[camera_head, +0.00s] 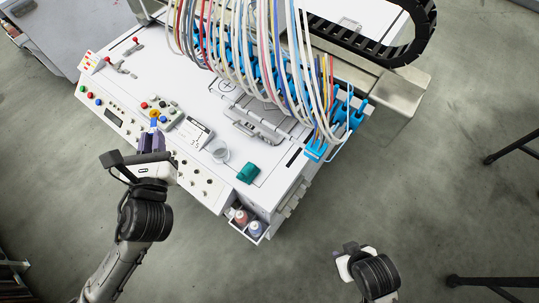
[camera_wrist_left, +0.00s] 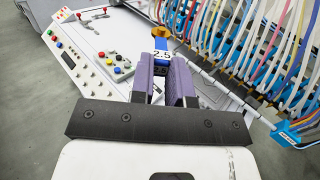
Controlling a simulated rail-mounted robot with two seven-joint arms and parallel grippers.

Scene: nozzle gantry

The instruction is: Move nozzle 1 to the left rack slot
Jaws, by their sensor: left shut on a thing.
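My left gripper (camera_head: 153,138) is over the near left part of the white machine. Its purple fingers (camera_wrist_left: 162,85) are shut on a blue nozzle (camera_wrist_left: 162,52) with an orange end and a "2.5" label. The nozzle's orange end (camera_head: 154,115) shows just beyond the fingers in the head view; its lower part is hidden between them. Several blue nozzles with coloured tubes stand in a row (camera_wrist_left: 248,75) on the right. Which one marks the left rack slot I cannot tell. My right gripper (camera_head: 347,257) is low right, off the machine; its fingers are unclear.
The white machine top (camera_head: 140,62) carries a button box (camera_head: 163,108), a clear cup (camera_head: 220,152) and a green block (camera_head: 248,172). Hanging tubes (camera_head: 240,45) crowd the far side. Bottles (camera_head: 241,216) sit in a side bin.

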